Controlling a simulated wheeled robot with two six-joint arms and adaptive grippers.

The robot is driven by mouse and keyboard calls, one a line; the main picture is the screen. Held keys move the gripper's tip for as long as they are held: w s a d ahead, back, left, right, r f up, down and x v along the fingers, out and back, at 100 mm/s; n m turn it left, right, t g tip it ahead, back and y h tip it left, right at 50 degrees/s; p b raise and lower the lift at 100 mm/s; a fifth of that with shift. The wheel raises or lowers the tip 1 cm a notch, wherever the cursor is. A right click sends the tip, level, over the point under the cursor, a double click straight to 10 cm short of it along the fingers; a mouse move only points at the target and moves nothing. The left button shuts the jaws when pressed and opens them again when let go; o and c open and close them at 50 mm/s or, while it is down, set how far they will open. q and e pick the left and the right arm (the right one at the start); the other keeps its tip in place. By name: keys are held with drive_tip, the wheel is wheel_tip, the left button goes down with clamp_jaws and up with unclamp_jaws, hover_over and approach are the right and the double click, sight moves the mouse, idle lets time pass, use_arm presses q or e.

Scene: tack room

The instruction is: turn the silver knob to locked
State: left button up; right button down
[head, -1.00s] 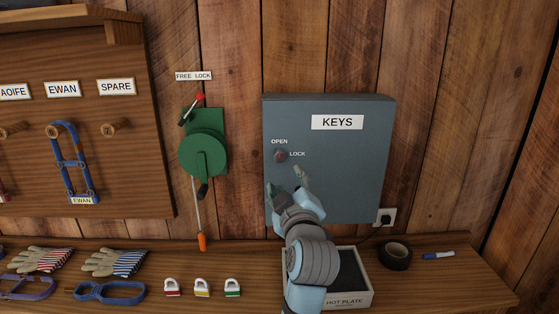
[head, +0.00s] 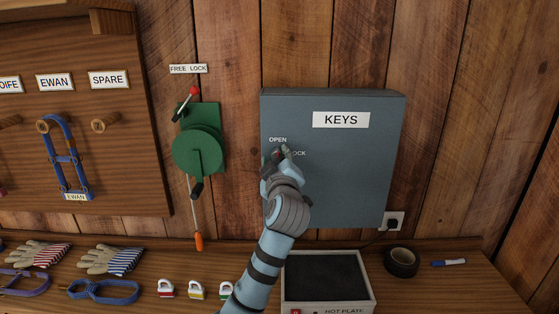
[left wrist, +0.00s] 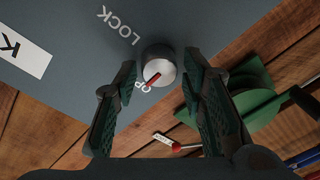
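The silver knob (left wrist: 160,64) is round with a red pointer bar. It sits on the front of the grey key cabinet (head: 350,180). In the left wrist view the pointer is turned toward the OPEN label (left wrist: 143,87), and the LOCK label (left wrist: 121,25) is at another side of the knob. My left gripper (head: 279,156) is at the knob, open, with one finger on each side and visible gaps in the left wrist view. In the head view its fingers largely hide the knob and part of the LOCK label. My right gripper is not in view.
A green winch-like device (head: 198,150) with a red-tipped lever hangs left of the cabinet. Below, the wooden shelf (head: 430,285) holds a hot plate (head: 325,285), several small padlocks, black tape (head: 402,262) and a blue marker (head: 449,262).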

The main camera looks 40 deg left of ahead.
use_arm(q)
clamp_jaws()
drive_tip(key=shift+d, duration=0.1)
